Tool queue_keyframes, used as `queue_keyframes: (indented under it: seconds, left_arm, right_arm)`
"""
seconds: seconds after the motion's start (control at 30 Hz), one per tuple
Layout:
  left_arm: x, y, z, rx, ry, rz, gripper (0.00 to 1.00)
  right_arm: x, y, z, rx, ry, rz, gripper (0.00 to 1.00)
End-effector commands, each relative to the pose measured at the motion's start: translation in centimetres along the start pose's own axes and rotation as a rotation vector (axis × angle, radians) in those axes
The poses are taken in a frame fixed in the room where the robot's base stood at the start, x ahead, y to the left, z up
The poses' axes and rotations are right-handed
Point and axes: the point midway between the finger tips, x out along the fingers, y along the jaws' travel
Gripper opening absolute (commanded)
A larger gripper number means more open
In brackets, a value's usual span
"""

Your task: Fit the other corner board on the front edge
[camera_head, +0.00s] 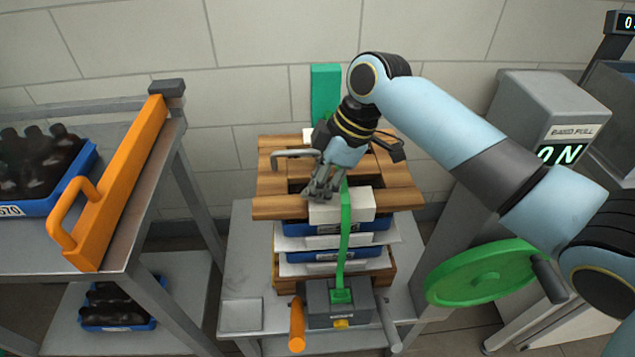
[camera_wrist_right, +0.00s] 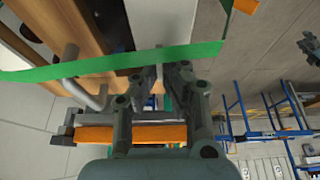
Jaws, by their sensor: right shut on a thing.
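A white corner board (camera_head: 358,206) sits at the front edge of the wooden top (camera_head: 400,196) of the stack. The green strap (camera_head: 345,240) runs down across its face. My right gripper (camera_head: 322,192) is at the board's left part, shut on it. In the right wrist view the gripper (camera_wrist_right: 160,78) has the strap (camera_wrist_right: 100,66) crossing just beyond its fingers and a pale surface (camera_wrist_right: 165,22) past it. The fingers hide where they touch the board. Another white piece (camera_head: 315,131) shows at the back edge, partly hidden. My left gripper is not in view.
Blue crates (camera_head: 320,256) with pale sheets are stacked below the top. A grey strapping tool (camera_head: 318,305) stands in front.

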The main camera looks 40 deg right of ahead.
Motion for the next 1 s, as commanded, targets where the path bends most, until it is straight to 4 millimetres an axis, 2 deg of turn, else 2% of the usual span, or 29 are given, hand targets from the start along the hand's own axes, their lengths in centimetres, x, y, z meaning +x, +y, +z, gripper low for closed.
queue_keyframes:
  seconds: [0.13, 0.2, 0.37, 0.8, 1.0]
  left_arm:
    - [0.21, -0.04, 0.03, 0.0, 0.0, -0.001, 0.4]
    - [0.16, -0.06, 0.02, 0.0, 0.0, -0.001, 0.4]
    - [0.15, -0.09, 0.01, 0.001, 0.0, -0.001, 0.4]
    - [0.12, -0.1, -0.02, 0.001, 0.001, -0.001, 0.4]
    - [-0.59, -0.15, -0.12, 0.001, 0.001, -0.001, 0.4]
  right_arm:
    - [0.34, -0.01, 0.13, 0.0, 0.0, 0.0, 0.0]
    - [0.28, 0.0, 0.11, 0.0, 0.0, 0.0, 0.14]
    - [0.26, 0.0, 0.11, 0.0, 0.0, 0.0, 0.33]
    - [0.24, 0.0, 0.11, 0.0, 0.0, 0.0, 0.33]
    - [-0.37, 0.0, -0.15, 0.0, 0.0, 0.0, 0.33]
